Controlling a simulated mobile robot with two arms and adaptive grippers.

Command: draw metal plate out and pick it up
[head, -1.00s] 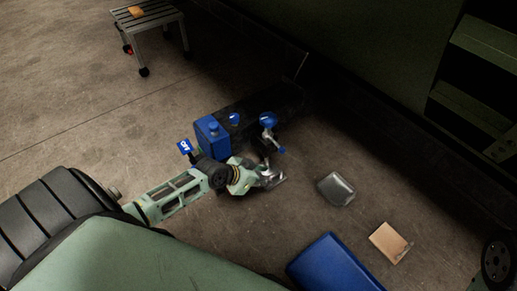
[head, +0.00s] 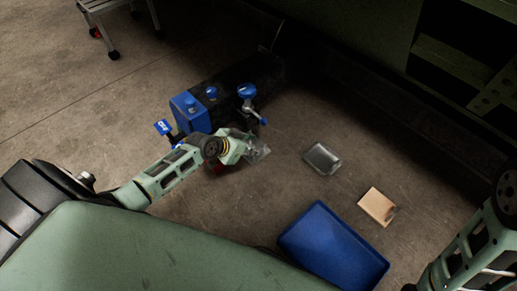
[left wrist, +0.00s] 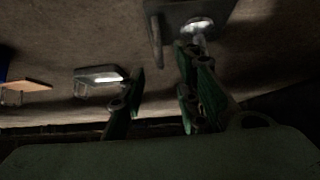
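My left gripper (head: 258,150) is low over the floor beside the blue and black machine (head: 190,112). In the left wrist view its two fingers (left wrist: 162,100) stand apart with nothing clearly between them. A grey metal piece (left wrist: 185,18) with a bright round part is just beyond the right finger; I cannot tell whether they touch. A shiny grey plate-like piece (head: 323,158) lies on the floor right of the gripper; it also shows beyond the left finger in the wrist view (left wrist: 98,75). I cannot tell which is the task's plate. My right gripper is out of view.
A tan board (head: 377,206) lies on the floor to the right. A blue tray (head: 333,250) is in front of it. A dark green structure with shelves (head: 455,75) stands at the back right. A small metal step (head: 112,15) is at upper left. Open floor lies at the left.

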